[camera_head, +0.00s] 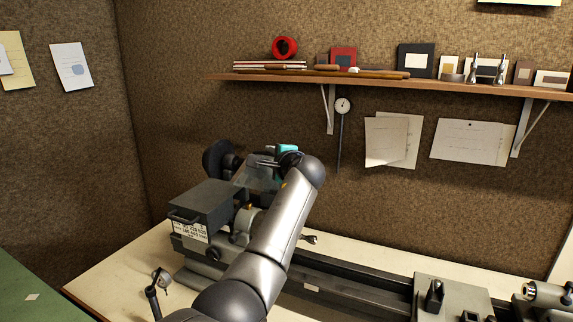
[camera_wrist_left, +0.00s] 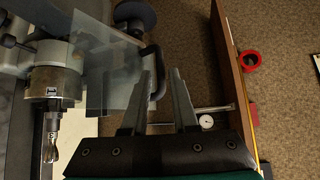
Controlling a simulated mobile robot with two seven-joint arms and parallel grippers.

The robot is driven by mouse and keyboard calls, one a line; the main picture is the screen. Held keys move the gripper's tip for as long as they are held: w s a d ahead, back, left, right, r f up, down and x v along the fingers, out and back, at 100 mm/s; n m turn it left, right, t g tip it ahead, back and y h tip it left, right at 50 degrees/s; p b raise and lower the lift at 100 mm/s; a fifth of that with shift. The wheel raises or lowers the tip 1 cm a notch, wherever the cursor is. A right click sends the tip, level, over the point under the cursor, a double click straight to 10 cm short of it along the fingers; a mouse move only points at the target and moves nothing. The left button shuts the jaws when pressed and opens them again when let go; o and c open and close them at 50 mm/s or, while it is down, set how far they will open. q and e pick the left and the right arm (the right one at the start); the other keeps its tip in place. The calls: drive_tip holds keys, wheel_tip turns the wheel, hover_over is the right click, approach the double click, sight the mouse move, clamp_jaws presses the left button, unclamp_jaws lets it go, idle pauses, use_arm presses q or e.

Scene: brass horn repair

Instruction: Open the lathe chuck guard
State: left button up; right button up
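The chuck guard is a clear, tinted panel (camera_wrist_left: 112,65) with a black bar handle (camera_wrist_left: 157,60) along its edge in the left wrist view. In the head view the guard (camera_head: 258,178) shows over the lathe's headstock end, partly hidden by my left arm. The metal chuck (camera_wrist_left: 55,80) shows left of the panel in the wrist view. My left gripper (camera_wrist_left: 162,74) is open, its two fingers apart. The handle appears between or just beyond the fingertips; I cannot tell whether they touch it. My right gripper is not in view.
The lathe's grey headstock box (camera_head: 205,205) stands left of my arm, and its bed (camera_head: 345,283) runs right. A wooden shelf (camera_head: 390,85) with a red roll (camera_head: 284,48) hangs on the wall behind. A dial gauge (camera_head: 343,106) hangs below the shelf.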

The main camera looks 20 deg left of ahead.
use_arm(q)
drive_tip(key=b+v, duration=0.1)
drive_tip(key=v, duration=1)
drive_tip(key=shift+s+d+b, duration=0.25)
drive_tip(key=shift+b, duration=0.1)
